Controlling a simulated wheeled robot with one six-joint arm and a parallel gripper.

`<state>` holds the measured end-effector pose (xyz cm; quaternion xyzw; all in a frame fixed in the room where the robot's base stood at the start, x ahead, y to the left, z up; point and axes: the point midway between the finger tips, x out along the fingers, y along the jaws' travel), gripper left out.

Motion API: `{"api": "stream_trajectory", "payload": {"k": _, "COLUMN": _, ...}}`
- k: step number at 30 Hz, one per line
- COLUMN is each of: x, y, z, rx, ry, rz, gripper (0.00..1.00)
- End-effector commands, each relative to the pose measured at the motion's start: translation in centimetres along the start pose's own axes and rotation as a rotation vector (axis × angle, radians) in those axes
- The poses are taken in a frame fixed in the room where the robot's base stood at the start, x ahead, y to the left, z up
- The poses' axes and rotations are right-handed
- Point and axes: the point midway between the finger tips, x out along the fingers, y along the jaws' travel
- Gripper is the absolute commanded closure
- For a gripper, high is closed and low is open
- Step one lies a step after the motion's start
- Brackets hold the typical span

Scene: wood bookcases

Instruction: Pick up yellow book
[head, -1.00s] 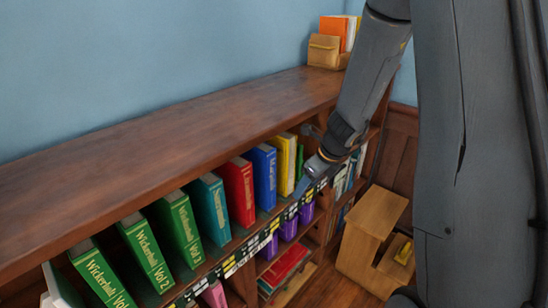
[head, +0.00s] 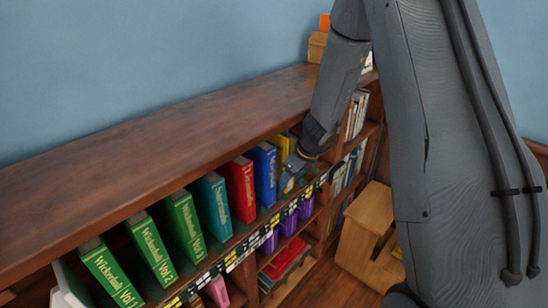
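The yellow book (head: 281,147) stands upright on the top shelf of the wood bookcase, just right of a blue book (head: 264,172). Only its upper part shows clearly; my wrist covers some of its right side and lower part. My gripper (head: 289,183) is at the front of the shelf, low in front of the yellow book. The fingers are small and dark here. I cannot tell whether they are open or shut, or whether they touch the book.
A red book (head: 241,188), a teal book (head: 211,207) and several green books (head: 152,248) stand to the left. Purple items (head: 288,222) sit on the shelf below. A wooden step stool (head: 364,225) stands at the right. The bookcase top (head: 160,150) is mostly bare.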

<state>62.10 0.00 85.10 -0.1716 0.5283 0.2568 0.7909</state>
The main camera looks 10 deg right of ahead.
Motion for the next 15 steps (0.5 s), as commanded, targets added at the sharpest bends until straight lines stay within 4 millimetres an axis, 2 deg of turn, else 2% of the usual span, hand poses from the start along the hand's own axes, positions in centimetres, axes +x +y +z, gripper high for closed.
{"api": "stream_trajectory", "payload": {"k": 15, "x": 0.39, "y": 0.0, "z": -0.21, "rx": 0.0, "ry": 0.001, "rz": 0.0, "gripper": 0.48}}
